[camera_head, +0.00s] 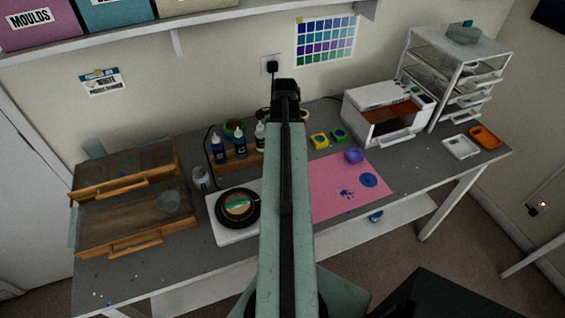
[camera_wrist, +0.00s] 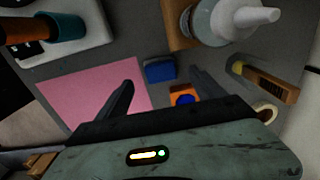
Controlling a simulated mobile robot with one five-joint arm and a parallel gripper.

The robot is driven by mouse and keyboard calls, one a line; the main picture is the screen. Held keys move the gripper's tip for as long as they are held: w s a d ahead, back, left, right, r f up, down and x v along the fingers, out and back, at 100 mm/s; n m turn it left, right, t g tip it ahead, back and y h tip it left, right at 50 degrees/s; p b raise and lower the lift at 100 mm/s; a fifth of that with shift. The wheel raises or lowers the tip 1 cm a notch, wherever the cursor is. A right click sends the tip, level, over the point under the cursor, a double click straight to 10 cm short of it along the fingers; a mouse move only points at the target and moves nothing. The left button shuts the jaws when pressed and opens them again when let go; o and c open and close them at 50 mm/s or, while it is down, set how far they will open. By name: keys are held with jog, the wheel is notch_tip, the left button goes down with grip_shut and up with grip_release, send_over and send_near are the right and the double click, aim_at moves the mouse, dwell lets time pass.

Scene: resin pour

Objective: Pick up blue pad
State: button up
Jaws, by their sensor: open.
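A dark blue pad (camera_wrist: 160,69) lies on the grey worktop beside the corner of the pink mat (camera_wrist: 85,92) in the wrist view. My gripper (camera_wrist: 162,76) is open, with one dark finger on each side of the pad in the picture. No contact with the pad is visible, and nothing is held. An orange block with a blue centre (camera_wrist: 183,95) lies close by, nearer my gripper's body. In the head view my arm covers the middle of the bench, and I cannot make out the blue pad there.
A white-capped bottle (camera_wrist: 235,18) and a wooden piece (camera_wrist: 270,84) stand close on the right in the wrist view. A white machine (camera_head: 380,110) stands at the right.

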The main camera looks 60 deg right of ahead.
notch_tip(320, 180, down, 5)
jog(key=b, duration=0.5)
jog(key=shift+d+f, duration=0.15)
jog(key=shift+f, duration=0.05)
jog(key=shift+r, duration=0.2)
jog(key=c, duration=1.5)
jog(key=shift+o, duration=0.2)
jog(key=shift+r, duration=0.1)
